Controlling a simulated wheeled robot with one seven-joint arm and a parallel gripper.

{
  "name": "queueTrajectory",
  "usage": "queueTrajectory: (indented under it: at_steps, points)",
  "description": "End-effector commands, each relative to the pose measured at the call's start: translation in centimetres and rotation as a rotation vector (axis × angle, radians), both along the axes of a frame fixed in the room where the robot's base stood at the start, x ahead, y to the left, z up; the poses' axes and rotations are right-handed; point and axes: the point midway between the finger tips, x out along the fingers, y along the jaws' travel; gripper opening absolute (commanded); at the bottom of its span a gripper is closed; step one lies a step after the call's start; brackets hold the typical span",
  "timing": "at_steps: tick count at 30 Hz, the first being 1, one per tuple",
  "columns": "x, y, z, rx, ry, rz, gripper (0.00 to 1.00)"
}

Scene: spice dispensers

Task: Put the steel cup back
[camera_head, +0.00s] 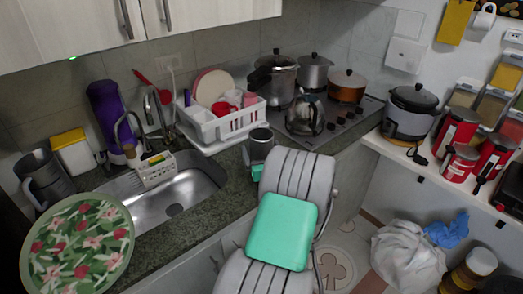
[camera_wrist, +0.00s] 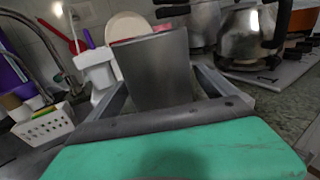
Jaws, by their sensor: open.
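The steel cup (camera_head: 261,145) stands upright on the dark granite counter, between the sink and the stove. In the wrist view the steel cup (camera_wrist: 155,72) fills the middle, in front of the dish rack. My gripper (camera_wrist: 160,82) is open, with one finger on each side of the cup. I cannot tell whether either finger touches it. In the head view my arm hides most of the gripper and the cup's lower part.
A white dish rack (camera_head: 221,119) with plates and cups stands behind the cup. A kettle (camera_head: 305,115) and several pots stand on the stove to the right. The sink (camera_head: 178,187) with a white caddy (camera_head: 156,170) lies to the left. A floral round tray (camera_head: 75,243) is front left.

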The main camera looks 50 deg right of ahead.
Motion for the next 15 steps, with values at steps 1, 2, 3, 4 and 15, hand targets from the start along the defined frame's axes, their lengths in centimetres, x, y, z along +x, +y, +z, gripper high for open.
queueTrajectory:
  at_steps: [1,2,3,4,15]
  points:
    - [0.0,0.0,0.0,0.0,0.0,0.0,0.96]
    - [0.0,0.0,0.1,0.0,0.0,0.0,0.96]
    - [0.0,0.0,0.3,0.0,0.0,0.0,0.96]
    - [0.0,0.0,0.6,-0.001,0.0,0.0,0.96]
    - [-6.5,4.9,0.0,0.003,0.0,-0.006,0.96]
